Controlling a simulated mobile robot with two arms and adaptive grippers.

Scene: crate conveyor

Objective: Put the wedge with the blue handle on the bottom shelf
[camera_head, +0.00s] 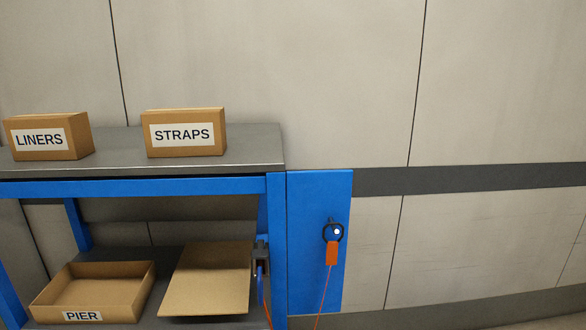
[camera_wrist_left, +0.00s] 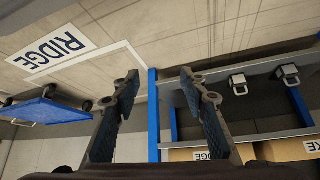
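I cannot make out a wedge with a blue handle in either view. The bottom shelf (camera_head: 165,258) of the blue-framed rack shows in the head view, below the grey top shelf. My left gripper (camera_wrist_left: 160,78) shows in the left wrist view, its two fingers spread apart with nothing between them. Beyond it are a blue-framed rack and two small grey pieces with loops, a left one (camera_wrist_left: 238,84) and a right one (camera_wrist_left: 288,75); I cannot tell what they are. Neither gripper shows in the head view.
Boxes marked LINERS (camera_head: 42,156) and STRAPS (camera_head: 187,153) stand on the top shelf. An open PIER tray (camera_head: 132,300) and a cardboard piece (camera_head: 210,280) are below. An orange tag (camera_head: 332,254) hangs on a blue panel. A blue platform (camera_wrist_left: 45,112) shows in the wrist view.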

